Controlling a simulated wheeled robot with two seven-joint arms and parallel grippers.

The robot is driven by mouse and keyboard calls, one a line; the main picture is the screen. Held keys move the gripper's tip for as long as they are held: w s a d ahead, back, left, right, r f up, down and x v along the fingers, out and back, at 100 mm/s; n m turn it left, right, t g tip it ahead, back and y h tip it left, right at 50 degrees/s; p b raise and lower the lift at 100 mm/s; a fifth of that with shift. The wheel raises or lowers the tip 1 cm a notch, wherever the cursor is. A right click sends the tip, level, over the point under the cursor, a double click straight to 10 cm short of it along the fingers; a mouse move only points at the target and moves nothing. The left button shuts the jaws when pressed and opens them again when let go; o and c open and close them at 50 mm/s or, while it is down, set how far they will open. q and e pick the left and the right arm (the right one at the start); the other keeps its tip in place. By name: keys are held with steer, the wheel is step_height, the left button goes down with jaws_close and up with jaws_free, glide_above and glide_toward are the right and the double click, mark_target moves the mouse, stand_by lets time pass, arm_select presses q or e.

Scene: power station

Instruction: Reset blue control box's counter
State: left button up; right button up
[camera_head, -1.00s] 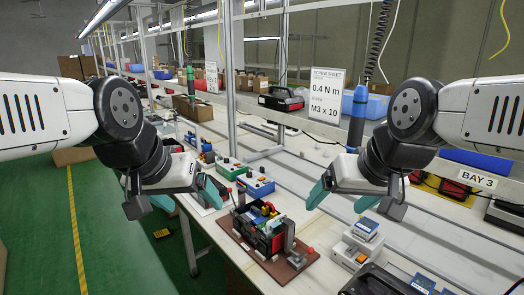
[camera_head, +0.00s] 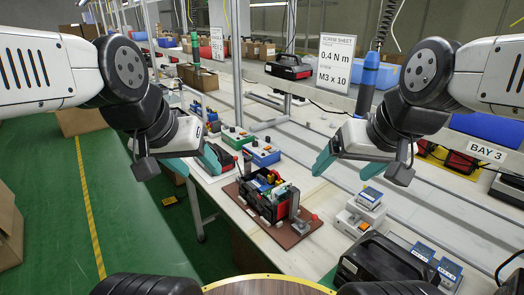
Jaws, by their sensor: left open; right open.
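The blue control box (camera_head: 262,153) stands on the bench near the picture's middle, with small coloured controls on its top. Its counter is too small to read. My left gripper (camera_head: 205,164), with teal fingers, is open and empty, left of the blue box and apart from it. My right gripper (camera_head: 326,161) is open and empty, to the right of the blue box and apart from it. Its fingers overlap in this view.
A green control box (camera_head: 236,137) stands just left of the blue one. In front is a brown board (camera_head: 294,236) carrying a black tool case (camera_head: 264,202). Small blue-and-white boxes (camera_head: 360,213) and a black case (camera_head: 385,265) are at right. A shelf with a screw sheet (camera_head: 336,64) runs behind.

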arm_select(q)
jaws_close()
stand_by(1.3)
